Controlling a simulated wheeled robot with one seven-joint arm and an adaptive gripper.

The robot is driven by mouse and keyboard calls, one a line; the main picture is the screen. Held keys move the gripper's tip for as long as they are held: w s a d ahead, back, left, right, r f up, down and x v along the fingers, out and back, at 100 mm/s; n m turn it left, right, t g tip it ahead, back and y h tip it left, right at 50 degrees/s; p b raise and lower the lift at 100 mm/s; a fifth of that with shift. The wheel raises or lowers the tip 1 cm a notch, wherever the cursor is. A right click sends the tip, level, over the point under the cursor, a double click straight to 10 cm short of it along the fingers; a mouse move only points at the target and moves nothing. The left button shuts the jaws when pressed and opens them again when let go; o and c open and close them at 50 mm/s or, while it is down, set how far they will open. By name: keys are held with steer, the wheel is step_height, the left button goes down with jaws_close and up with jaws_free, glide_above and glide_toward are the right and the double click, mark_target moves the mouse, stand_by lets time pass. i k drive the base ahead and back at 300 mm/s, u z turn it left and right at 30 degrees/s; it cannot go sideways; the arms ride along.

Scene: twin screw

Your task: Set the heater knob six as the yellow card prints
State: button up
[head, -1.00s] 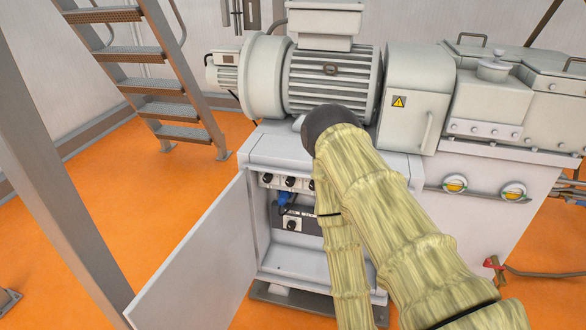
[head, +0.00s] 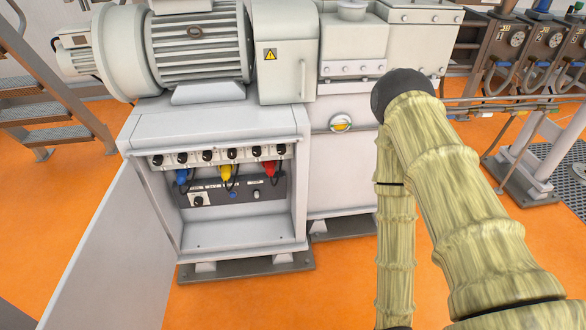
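An open cabinet (head: 212,125) under the motor holds a row of several black knobs along its top strip. The knob at the right end of the row (head: 280,149) sits above a red plug; its setting is too small to read. I cannot read numbers on the knobs. A yellow card cannot be made out in view. My arm, in a yellow-green sleeve, stands at the right, clear of the cabinet. My gripper is outside the frame.
Blue (head: 181,176), yellow (head: 225,173) and red (head: 268,168) plugs hang below the knobs. A dark lower panel (head: 215,187) carries another knob. The open cabinet door (head: 105,250) juts out at left. Orange floor (head: 270,300) is free in front.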

mark_target(281, 148)
steer(key=z, duration=1.35)
steer(key=k, duration=0.75)
steer(key=u, duration=1.5)
steer(key=i, duration=0.5)
